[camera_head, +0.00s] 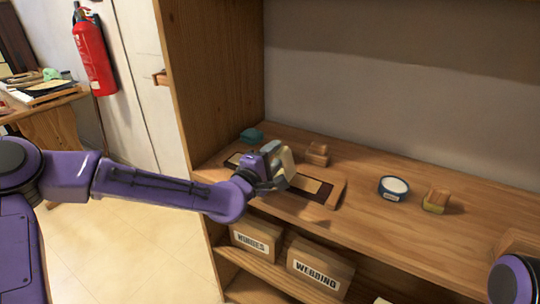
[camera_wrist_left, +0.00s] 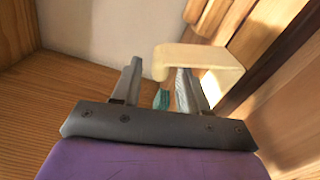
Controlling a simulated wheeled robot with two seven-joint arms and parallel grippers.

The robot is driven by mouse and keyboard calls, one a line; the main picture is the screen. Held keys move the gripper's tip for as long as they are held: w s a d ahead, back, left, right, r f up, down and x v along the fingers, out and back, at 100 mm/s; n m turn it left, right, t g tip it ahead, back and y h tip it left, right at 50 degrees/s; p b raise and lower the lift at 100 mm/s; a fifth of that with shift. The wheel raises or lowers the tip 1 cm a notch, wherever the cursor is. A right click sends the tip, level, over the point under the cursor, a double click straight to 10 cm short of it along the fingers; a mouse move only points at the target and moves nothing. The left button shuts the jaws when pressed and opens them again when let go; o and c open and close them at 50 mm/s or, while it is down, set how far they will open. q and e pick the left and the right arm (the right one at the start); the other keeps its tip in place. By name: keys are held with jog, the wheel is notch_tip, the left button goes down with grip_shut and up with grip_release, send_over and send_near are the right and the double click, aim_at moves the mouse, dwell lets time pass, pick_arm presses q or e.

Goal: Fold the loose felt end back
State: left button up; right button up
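A wooden board (camera_head: 332,199) with a dark recessed strip and pale patches lies on the shelf top. A cream, felt-like flap (camera_head: 285,164) stands up from it beside my left gripper (camera_head: 272,178). In the left wrist view the flap (camera_wrist_left: 205,57) is bent over at the top, across the right finger, with one edge reaching between the fingers. My left gripper's fingers (camera_wrist_left: 158,88) are spread apart there. Whether the flap touches a finger I cannot tell. The gripper hides the middle of the board. Only part of my right arm shows at the lower right; its gripper is out of view.
A teal object (camera_head: 251,135) stands behind the board's left end, and a wooden block (camera_head: 317,153) behind its middle. A round blue tin (camera_head: 393,187) and a block with a yellowish base (camera_head: 436,201) stand to the right. Labelled boxes (camera_head: 319,266) sit below.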

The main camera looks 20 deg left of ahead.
pick_arm(q)
jog(key=s, duration=0.3)
jog(key=s+a, duration=0.1)
jog(key=s, duration=0.3)
jog(key=shift+s+a+r, duration=0.1)
jog(key=shift+s+a, duration=0.05)
jog(key=shift+a, duration=0.05)
jog(key=s+p, duration=0.2)
jog(key=s, duration=0.1)
jog(key=shift+a, duration=0.3)
